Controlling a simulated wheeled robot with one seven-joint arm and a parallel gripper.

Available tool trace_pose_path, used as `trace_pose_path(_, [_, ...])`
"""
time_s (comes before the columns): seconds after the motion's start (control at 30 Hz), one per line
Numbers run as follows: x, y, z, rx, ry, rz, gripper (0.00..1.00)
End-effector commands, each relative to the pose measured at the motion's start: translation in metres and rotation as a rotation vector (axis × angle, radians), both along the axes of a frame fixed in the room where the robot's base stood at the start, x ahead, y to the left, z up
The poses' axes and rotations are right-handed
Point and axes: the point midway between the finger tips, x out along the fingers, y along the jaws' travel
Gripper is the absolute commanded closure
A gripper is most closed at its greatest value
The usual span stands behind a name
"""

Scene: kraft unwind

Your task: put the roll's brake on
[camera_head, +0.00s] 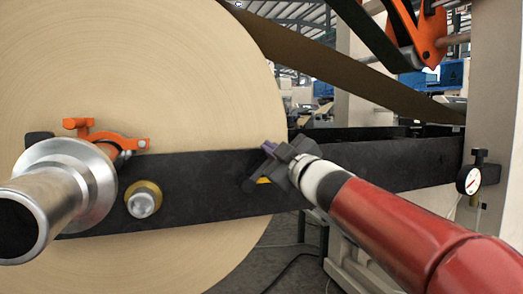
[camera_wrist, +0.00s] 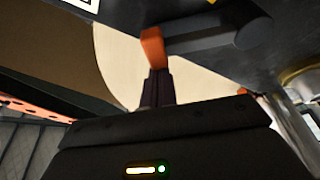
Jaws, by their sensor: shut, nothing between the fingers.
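The big kraft paper roll (camera_head: 200,70) fills the left of the head view, on a steel shaft (camera_head: 50,200). A dark arm beam (camera_head: 200,185) runs across its face. My gripper (camera_head: 266,150) is at the beam's right part, near the roll's edge. A small dark part with a yellow-orange mark (camera_head: 264,180) shows just below it, partly hidden. In the wrist view my shut fingers (camera_wrist: 158,88) end at an orange tab (camera_wrist: 153,48) beside a dark round bar (camera_wrist: 210,40). I cannot tell if they touch it. Nothing shows gripped.
An orange latch (camera_head: 105,138) sits by the shaft's silver collar (camera_head: 75,180). A brass-ringed knob (camera_head: 144,199) is on the beam. The paper web (camera_head: 350,75) slopes down rightward above my gripper.

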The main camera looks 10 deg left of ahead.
Motion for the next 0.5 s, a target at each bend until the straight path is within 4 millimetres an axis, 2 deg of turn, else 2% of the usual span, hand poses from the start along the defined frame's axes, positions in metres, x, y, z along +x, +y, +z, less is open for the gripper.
trace_pose_path(0.5, [0.017, -0.028, -0.037, 0.408, 0.252, 0.001, 1.00])
